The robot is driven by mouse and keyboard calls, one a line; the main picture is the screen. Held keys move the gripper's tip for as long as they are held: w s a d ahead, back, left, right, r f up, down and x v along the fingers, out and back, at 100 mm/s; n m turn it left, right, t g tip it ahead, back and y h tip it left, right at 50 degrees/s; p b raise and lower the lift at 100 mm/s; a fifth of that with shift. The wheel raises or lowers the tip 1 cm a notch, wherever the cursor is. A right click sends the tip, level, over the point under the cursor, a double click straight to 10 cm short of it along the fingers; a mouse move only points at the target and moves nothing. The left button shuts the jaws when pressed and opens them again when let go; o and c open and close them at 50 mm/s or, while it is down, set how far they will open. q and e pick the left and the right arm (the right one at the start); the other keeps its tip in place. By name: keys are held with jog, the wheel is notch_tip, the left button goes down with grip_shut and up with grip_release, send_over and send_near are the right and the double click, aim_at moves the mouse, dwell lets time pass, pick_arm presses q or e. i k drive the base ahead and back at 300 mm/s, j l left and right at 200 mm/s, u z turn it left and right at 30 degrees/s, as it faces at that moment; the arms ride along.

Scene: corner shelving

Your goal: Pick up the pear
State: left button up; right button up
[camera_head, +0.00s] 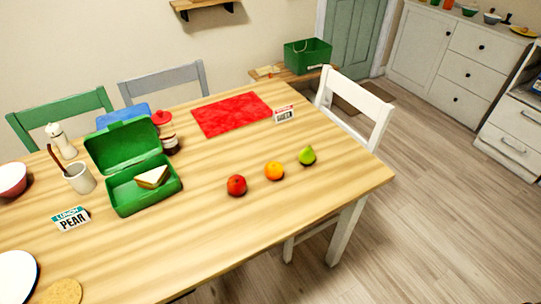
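The green pear (307,156) stands on the wooden table (225,255) near its right side. An orange (274,171) lies just left of the pear, and a red apple (236,185) lies further left, the three in a slanting row with small gaps. An open green lunch box (148,196) with a sandwich (152,177) in it stands left of the fruit. A small sign reading "LUNCH PEAR" (71,219) stands in front of the lunch box. Neither of my grippers shows in the head view.
A red mat (232,114) and another small sign (284,114) lie behind the fruit. A white chair (357,104) is at the right end. The table front is clear.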

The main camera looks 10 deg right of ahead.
aim_at(307, 157)
jog(key=l+u, duration=0.25)
jog(key=u, duration=0.2)
jog(key=i+l+u, duration=0.1)
jog(key=l+u, duration=0.5)
jog(key=u, duration=0.25)
